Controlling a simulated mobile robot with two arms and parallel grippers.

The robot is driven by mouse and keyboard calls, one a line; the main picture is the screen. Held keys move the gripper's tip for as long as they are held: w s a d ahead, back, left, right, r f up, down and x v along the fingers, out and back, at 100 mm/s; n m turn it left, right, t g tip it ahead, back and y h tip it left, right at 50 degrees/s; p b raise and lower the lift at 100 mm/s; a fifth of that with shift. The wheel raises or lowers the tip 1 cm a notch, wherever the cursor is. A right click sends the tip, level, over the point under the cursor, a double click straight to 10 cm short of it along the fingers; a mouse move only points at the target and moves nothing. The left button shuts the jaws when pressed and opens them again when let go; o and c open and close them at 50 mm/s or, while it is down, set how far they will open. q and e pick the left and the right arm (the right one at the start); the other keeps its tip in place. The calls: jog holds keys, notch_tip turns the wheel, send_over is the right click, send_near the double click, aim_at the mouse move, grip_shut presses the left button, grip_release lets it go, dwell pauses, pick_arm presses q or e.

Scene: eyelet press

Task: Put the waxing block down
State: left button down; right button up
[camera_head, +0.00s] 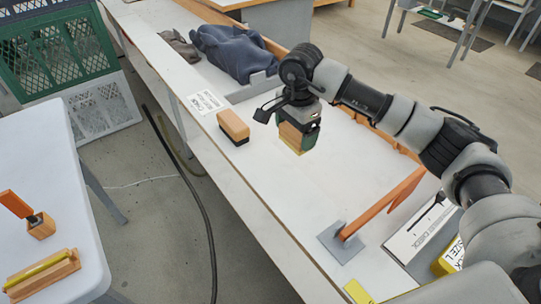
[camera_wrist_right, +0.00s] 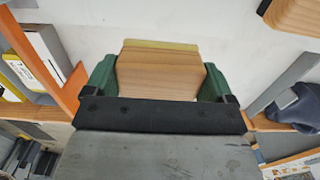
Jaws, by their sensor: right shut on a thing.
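The waxing block, a wooden block with a yellow layer on its end (camera_head: 290,137), is held in my right gripper (camera_head: 298,122). In the right wrist view the same block (camera_wrist_right: 158,75) sits between the two green fingers, its yellow edge facing away from the palm. In the head view its yellow end points down over the white bench (camera_head: 275,200); I cannot tell whether it touches the surface. My left gripper is not in view.
A wooden block with a black base (camera_head: 233,125) stands on the bench to the left. Behind it are a printed card (camera_head: 205,102) and dark blue cloth (camera_head: 235,52). An orange lever on a grey plate (camera_head: 342,243) stands in front. Bench between is clear.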

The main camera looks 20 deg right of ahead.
jog(key=a, duration=0.1)
jog(key=s+a+f, duration=0.1)
jog(key=a+f, duration=0.1)
jog(key=shift+s+a+f+p, duration=0.25)
jog(key=shift+s+p, duration=0.1)
jog(key=shift+s+a+f, duration=0.25)
jog(key=shift+a+f, duration=0.15)
jog(key=shift+a, duration=0.1)
jog(key=shift+s+a+f, duration=0.2)
jog(key=shift+a+f, duration=0.15)
jog(key=shift+a, duration=0.1)
jog(key=shift+f, duration=0.35)
notch_tip(320, 180, down, 3)
jog(key=shift+f+p, duration=0.15)
jog(key=shift+p, duration=0.4)
jog(key=shift+f, duration=0.2)
jog(key=o, duration=0.6)
jog(key=shift+o, duration=0.2)
jog(key=shift+r, duration=0.3)
jog(key=shift+w+r, duration=0.1)
jog(key=shift+r, duration=0.2)
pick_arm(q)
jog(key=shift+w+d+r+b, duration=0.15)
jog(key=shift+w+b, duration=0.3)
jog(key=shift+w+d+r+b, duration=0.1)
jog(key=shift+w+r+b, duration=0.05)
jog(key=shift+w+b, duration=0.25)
pick_arm(e)
notch_tip(320, 180, up, 11)
jog(key=shift+r, duration=0.15)
